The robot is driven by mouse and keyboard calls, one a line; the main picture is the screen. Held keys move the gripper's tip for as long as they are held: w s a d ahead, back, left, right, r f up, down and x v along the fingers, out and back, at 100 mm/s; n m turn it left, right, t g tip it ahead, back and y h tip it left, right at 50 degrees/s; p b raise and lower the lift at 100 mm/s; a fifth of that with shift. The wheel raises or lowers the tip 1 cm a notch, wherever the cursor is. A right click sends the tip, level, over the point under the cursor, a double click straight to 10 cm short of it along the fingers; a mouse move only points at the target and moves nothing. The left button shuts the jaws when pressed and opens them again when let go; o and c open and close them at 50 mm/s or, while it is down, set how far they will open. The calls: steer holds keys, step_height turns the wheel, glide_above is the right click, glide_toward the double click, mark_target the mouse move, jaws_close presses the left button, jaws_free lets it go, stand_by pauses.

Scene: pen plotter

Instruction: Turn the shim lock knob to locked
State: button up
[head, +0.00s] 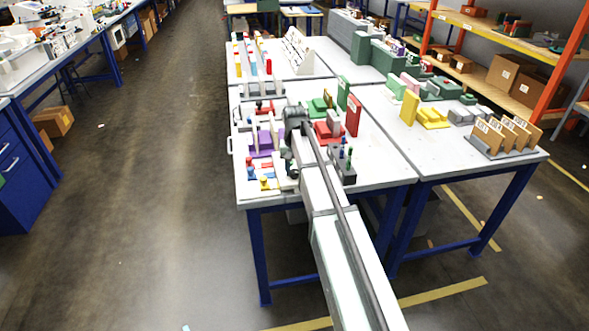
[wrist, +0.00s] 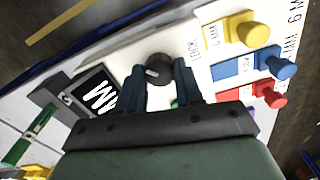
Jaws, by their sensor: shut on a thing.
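In the wrist view, a dark round knob (wrist: 158,68) with a short white pointer mark sits on a white panel, which I take to be the shim lock knob. Small lettering on the panel lies just right of it, too blurred to read surely. My gripper (wrist: 160,82) has one blue finger on each side of the knob and is shut on it. The fingers hide the knob's sides. In the head view, my wrist and arm cover this spot at the table's front edge, and the knob cannot be made out.
Close right of the fingers are a yellow knob (wrist: 250,30), a blue knob (wrist: 282,68) and a red knob (wrist: 272,95) on labelled blocks. Several coloured fixtures crowd the white table (head: 376,178).

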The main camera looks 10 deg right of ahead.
mark_target(294, 171)
steer(key=o, duration=1)
steer(key=shift+o, duration=0.2)
steer(key=shift+r, duration=0.15)
step_height(294, 171, up, 14)
steer(key=shift+f, duration=0.25)
